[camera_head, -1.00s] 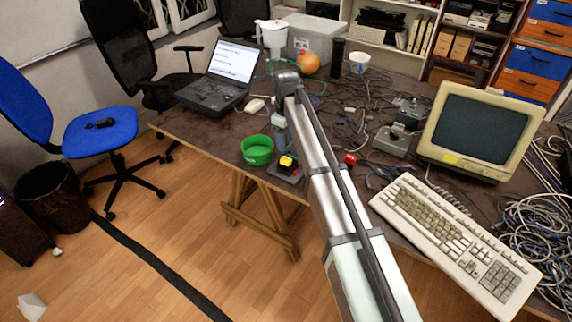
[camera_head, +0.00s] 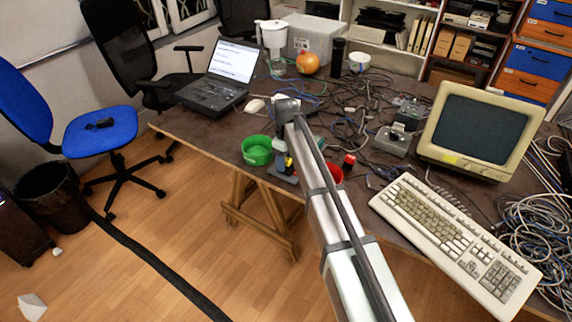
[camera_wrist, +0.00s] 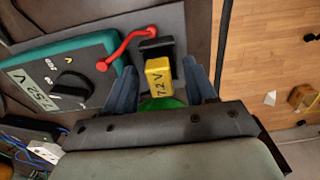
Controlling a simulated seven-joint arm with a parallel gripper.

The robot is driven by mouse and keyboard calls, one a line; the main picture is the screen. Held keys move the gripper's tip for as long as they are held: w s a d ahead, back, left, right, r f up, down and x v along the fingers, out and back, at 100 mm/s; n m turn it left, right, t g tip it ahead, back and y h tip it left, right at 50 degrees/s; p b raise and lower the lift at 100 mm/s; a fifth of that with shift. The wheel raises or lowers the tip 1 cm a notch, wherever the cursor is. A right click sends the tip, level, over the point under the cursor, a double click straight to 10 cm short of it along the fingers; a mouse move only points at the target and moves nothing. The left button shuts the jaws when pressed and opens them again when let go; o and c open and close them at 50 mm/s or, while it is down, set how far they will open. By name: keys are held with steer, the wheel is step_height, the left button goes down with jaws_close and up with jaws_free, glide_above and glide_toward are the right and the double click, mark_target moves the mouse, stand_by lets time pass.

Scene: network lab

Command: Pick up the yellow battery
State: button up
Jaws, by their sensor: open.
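My gripper (camera_wrist: 162,88) is open, with one finger on each side of the battery.
A teal multimeter (camera_wrist: 65,72) with a red lead (camera_wrist: 124,47) lies left of the battery in the wrist view. A green bowl (camera_head: 257,150) stands just left of my gripper in the head view. A keyboard (camera_head: 440,230), monitor (camera_head: 480,130) and tangled cables lie right.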

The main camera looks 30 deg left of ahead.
steer(key=shift+c, duration=0.2)
jaws_close()
stand_by(0.3)
steer(key=shift+r, duration=0.1)
